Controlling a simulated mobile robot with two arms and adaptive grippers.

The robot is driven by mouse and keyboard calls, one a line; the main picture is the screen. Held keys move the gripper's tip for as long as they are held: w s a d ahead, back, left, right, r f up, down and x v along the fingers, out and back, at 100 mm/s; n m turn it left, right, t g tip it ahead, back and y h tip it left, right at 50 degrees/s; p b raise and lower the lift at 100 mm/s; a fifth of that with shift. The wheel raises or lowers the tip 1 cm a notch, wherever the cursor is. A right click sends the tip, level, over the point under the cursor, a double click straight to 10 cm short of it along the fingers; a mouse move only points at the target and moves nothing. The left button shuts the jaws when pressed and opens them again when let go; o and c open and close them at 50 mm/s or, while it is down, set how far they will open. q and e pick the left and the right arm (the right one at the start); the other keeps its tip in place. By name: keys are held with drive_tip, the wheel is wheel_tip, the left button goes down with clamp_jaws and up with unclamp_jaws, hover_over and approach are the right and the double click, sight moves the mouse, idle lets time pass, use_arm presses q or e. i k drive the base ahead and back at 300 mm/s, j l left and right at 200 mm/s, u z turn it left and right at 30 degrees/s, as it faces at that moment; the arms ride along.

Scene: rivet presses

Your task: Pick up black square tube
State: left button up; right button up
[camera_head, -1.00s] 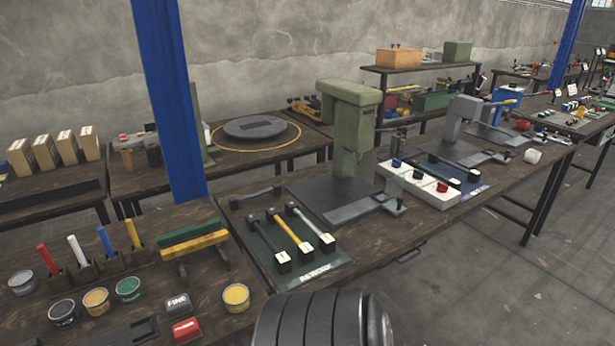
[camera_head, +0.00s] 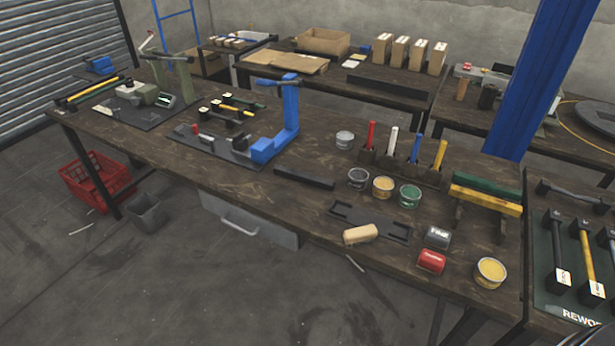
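A short black bar (camera_head: 304,178), which looks like a square tube, lies flat on the near wooden workbench (camera_head: 215,183). It is left of the paint cans and in front of the blue press (camera_head: 283,125). A tool with a black handle (camera_head: 557,240) lies on the green rework mat at the right. Neither of my grippers is in view.
A drawer (camera_head: 250,220) hangs under the front edge. A red crate (camera_head: 97,181) and grey bin (camera_head: 146,212) stand on the floor.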

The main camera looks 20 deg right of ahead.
sight(321, 183)
drive_tip(key=z, duration=5.25)
drive_tip(key=k+j+u, duration=0.1)
drive_tip(key=u, duration=4.5)
drive_tip(key=i+j, duration=0.2)
drive_tip(key=i+j+u, duration=0.15)
drive_tip(key=i, duration=0.3)
drive_tip(key=j, duration=0.1)
